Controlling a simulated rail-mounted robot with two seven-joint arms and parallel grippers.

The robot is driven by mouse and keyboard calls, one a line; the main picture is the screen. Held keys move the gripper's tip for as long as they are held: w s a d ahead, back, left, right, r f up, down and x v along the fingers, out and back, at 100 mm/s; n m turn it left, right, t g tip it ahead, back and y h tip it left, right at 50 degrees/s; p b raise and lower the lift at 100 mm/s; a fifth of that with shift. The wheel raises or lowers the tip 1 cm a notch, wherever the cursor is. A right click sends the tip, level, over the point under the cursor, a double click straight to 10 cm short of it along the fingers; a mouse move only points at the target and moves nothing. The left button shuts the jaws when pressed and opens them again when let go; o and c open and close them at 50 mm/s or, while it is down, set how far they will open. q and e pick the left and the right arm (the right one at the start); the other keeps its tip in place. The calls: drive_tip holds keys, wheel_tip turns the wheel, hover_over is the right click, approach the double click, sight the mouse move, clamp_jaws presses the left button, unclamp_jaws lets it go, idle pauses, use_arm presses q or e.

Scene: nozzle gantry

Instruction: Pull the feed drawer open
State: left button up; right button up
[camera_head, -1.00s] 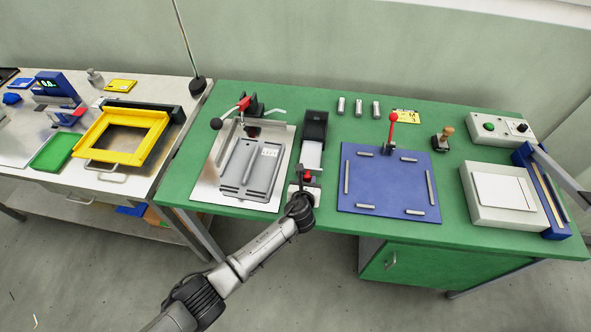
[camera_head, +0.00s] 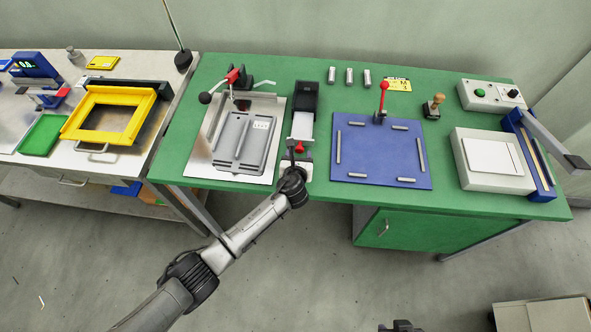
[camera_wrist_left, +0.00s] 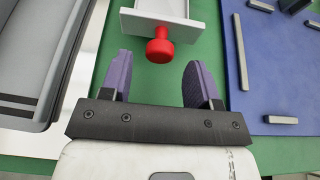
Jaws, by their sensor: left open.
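The feed drawer (camera_head: 302,126) is a narrow white tray in a black housing (camera_head: 305,97) on the green bench. It also shows at the top of the left wrist view (camera_wrist_left: 163,10). Its round red knob (camera_head: 299,148) faces the bench's front edge. In the left wrist view the knob (camera_wrist_left: 159,47) lies between the lines of my two purple fingers, at about the level of their tips and touching neither. My left gripper (camera_head: 298,160) is open and empty in front of the drawer. I cannot make out my right gripper.
A metal plate with a grey tray (camera_head: 241,144) lies close on the left. A blue plate (camera_head: 348,160) with metal bars and a red-handled lever (camera_head: 383,99) lies close on the right. A dark part (camera_head: 402,326) at the bottom edge is unclear.

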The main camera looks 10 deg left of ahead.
use_arm(q)
drive_tip(key=p+v, duration=0.2)
drive_tip(key=v, duration=0.9)
drive_tip(key=shift+s+r, duration=0.2)
drive_tip(key=shift+s, duration=0.1)
